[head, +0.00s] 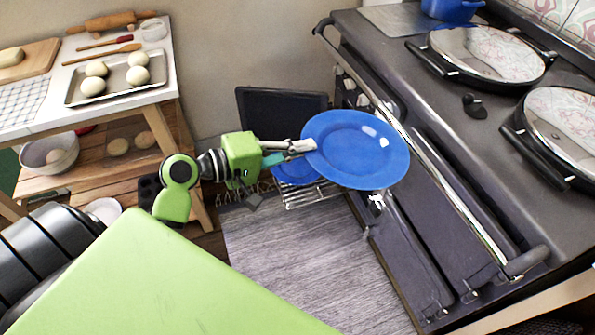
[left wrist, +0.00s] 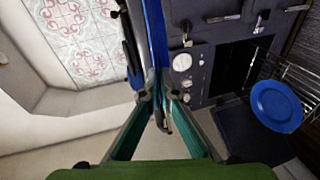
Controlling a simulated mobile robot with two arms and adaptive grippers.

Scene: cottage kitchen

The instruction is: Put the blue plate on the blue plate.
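My left gripper (head: 308,148) is shut on the near-left rim of a blue plate (head: 358,150), held in the air beside the front of the stove. In the left wrist view this held plate (left wrist: 156,38) shows edge-on between the fingertips (left wrist: 160,98). A second blue plate (head: 295,174) lies lower, on a wire rack (head: 312,195), partly hidden by my gripper and the held plate. It also shows whole in the left wrist view (left wrist: 277,106), apart from the held plate. My right gripper is not in view.
The dark stove (head: 430,150) with its front rail (head: 420,155) stands close on the right. An open black door (head: 280,108) is behind the rack. A wooden table (head: 110,95) with a tray of dough balls is at left. Grey mat (head: 300,260) lies on the floor.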

